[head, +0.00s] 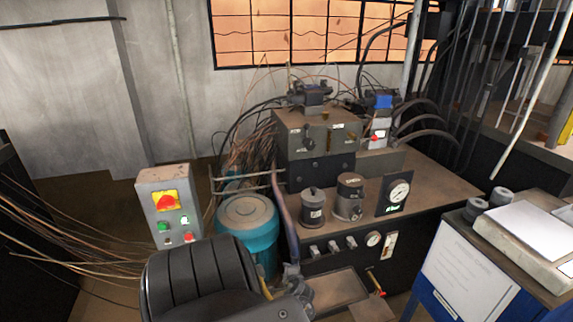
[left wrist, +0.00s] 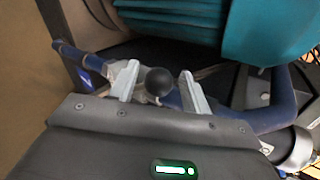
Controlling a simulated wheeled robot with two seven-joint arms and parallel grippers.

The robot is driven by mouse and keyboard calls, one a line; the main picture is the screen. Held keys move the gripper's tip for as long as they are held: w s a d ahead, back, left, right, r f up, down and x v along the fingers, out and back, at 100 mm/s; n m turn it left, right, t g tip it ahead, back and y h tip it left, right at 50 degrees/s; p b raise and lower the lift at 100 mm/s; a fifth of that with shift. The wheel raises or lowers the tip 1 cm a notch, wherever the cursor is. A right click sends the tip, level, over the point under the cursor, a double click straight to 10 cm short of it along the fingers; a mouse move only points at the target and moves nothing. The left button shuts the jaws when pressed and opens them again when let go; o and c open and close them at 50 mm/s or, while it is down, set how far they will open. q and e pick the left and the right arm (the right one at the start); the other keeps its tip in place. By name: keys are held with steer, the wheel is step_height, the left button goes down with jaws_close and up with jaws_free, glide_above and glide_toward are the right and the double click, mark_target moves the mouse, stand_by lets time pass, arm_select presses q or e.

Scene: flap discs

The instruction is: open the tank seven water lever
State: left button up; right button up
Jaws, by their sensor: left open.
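In the left wrist view a round black ball knob (left wrist: 159,81) shows between the two light grey fingers of my left gripper (left wrist: 157,86). The fingers stand apart, one on each side of the knob; I cannot tell whether either touches it. The knob sits by a blue pipe (left wrist: 270,116) and some metal fittings; its stem is mostly hidden. No label for tank seven is readable. In the head view my left gripper (head: 293,281) is low in the middle, right of the teal motor (head: 250,238), partly hidden by my arm. My right gripper is not in view.
A dark hydraulic bench (head: 440,195) with gauges and valves stands right of the motor. A grey control box (head: 167,200) with a red button stands left. Loose cables (head: 70,235) spread at the left. A blue cabinet (head: 465,270) with papers is at the right.

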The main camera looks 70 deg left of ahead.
arm_select(q)
steer(key=p+v, duration=0.3)
steer(key=v, duration=0.7)
steer(key=shift+d+r, duration=0.25)
steer(key=shift+d, duration=0.05)
